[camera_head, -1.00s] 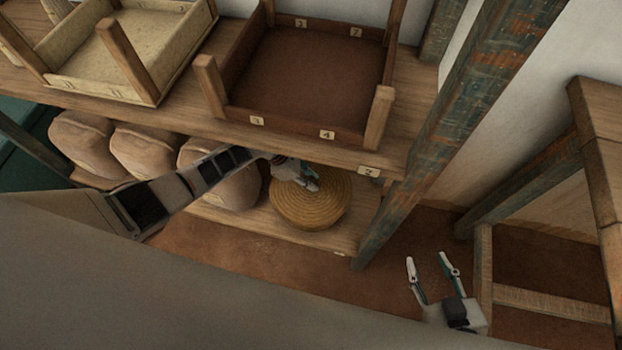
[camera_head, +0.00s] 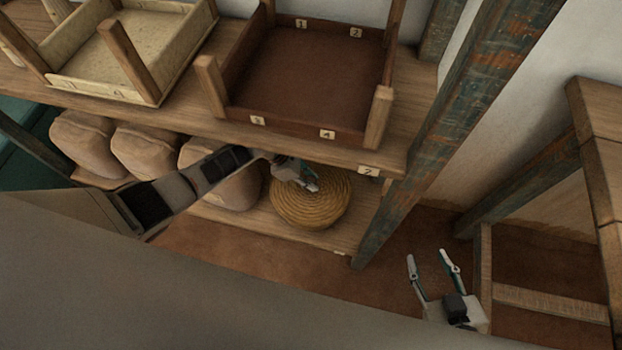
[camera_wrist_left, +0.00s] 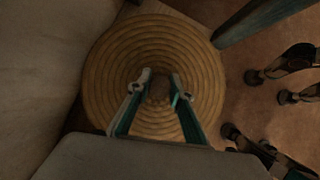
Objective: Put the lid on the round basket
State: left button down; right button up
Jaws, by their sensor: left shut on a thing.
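A round, coiled straw-coloured lid (camera_head: 332,206) is on the lower shelf at the right end, seen from above. It fills the middle of the left wrist view (camera_wrist_left: 155,42). The round basket is hidden under it or cannot be told apart from it; I cannot tell whether there is a gap between them. My left gripper (camera_head: 312,187) reaches in under the upper shelf. It is shut on the lid at its middle, and its two fingers also show in the left wrist view (camera_wrist_left: 160,80). My right gripper (camera_head: 432,262) is open and empty, low at the right, apart from the basket.
Several pale brown sacks (camera_head: 84,144) stand left of the lid, the nearest one close beside it. The upper shelf (camera_head: 390,150) overhangs it and carries a brown tray (camera_head: 320,75). A worn post (camera_head: 430,160) stands just right. Dark objects (camera_wrist_left: 298,58) lie beyond.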

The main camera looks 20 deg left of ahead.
dwell(1.0)
pick_arm(q)
jog(key=c, duration=1.7)
grip_release()
jog(key=o, duration=0.5)
jog(key=shift+c, duration=0.2)
jog(key=shift+r+p, duration=0.1)
jog(key=shift+p, duration=0.2)
